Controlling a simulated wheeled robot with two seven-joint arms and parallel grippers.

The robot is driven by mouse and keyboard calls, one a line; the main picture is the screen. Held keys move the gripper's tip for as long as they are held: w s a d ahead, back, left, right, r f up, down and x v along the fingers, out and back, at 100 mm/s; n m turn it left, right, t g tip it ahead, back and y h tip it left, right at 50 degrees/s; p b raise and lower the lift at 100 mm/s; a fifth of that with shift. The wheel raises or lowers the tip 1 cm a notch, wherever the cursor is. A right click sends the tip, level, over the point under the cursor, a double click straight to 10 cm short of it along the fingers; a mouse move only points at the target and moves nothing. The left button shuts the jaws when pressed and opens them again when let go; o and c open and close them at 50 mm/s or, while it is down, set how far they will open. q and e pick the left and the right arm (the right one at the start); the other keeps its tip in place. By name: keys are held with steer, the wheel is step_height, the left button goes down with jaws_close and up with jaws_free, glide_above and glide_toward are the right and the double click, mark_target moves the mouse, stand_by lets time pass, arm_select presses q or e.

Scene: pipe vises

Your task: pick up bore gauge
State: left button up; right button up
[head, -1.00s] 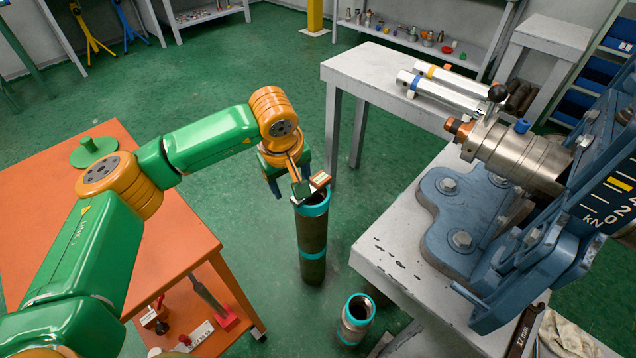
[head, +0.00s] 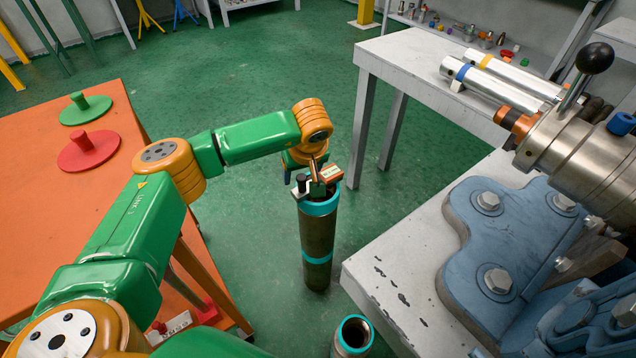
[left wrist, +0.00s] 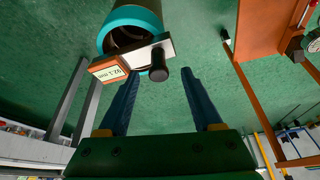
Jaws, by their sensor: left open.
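The bore gauge (head: 322,184) rests across the mouth of a tall upright dark pipe (head: 317,245) with teal bands. It has a pale bar, a black knob and an orange-framed readout. In the left wrist view the gauge (left wrist: 130,58) shows its readout, which looks like 92.1 mm, and its knob by the fingertips. My left gripper (left wrist: 160,76) is open, its two blue fingers pointing toward the gauge with nothing gripped. In the head view my left gripper (head: 303,166) is at the pipe's top, its fingers partly hidden behind the gauge. My right gripper is out of view.
A shorter teal-rimmed pipe (head: 353,336) stands in front. A grey bench with a blue vise (head: 505,235) is on the right, and a grey table (head: 400,60) with silver cylinders is behind. An orange table (head: 40,180) holds green and red discs. Green floor is open behind the pipe.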

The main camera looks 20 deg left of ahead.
arm_select(q)
steer(key=shift+w+f, duration=0.15)
steer(key=shift+f, duration=0.2)
jaws_close()
steer(key=shift+r, duration=0.1)
stand_by(1.1)
